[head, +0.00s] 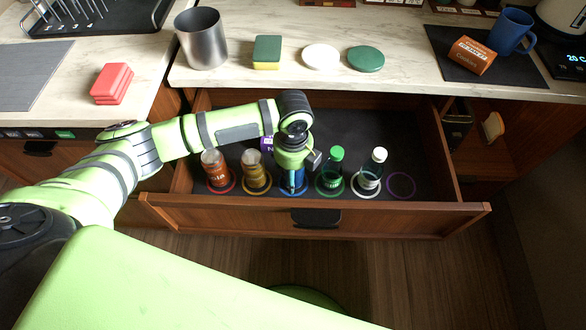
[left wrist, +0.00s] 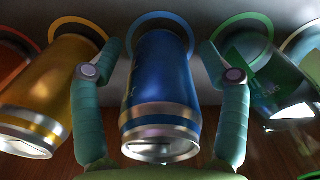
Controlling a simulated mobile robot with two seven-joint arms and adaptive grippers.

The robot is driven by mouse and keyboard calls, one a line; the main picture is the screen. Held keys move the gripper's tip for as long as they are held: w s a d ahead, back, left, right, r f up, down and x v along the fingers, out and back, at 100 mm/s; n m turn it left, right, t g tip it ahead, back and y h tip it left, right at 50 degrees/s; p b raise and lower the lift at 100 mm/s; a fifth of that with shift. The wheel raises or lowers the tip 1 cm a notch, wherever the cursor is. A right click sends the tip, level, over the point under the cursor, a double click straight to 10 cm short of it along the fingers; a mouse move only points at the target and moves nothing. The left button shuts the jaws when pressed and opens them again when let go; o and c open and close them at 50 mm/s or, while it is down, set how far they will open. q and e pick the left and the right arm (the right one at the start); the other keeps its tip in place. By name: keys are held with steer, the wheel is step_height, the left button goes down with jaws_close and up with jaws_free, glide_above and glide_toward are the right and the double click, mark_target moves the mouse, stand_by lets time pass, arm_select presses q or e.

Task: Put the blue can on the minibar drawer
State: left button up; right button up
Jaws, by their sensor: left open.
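The minibar drawer (head: 400,220) is pulled out below the counter. The blue can (left wrist: 160,85) stands in it on a blue ring, in the row of drinks; in the head view my gripper mostly hides it. My left gripper (head: 292,180) reaches down over the blue can from above. In the left wrist view its two fingers are spread on either side of the can, with small gaps showing, so it is open and around the can without visibly gripping it. My right gripper is not in view.
A gold can (head: 256,176) and a red can (head: 214,170) stand left of the blue can. A green bottle (head: 331,168) and a clear bottle (head: 372,168) stand to its right. A purple ring (head: 401,185) at the right is empty. The drawer's back right is clear.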

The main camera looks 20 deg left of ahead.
arm_select(q)
step_height(320, 180, up, 12)
steer(key=shift+r, duration=0.15)
stand_by(0.3)
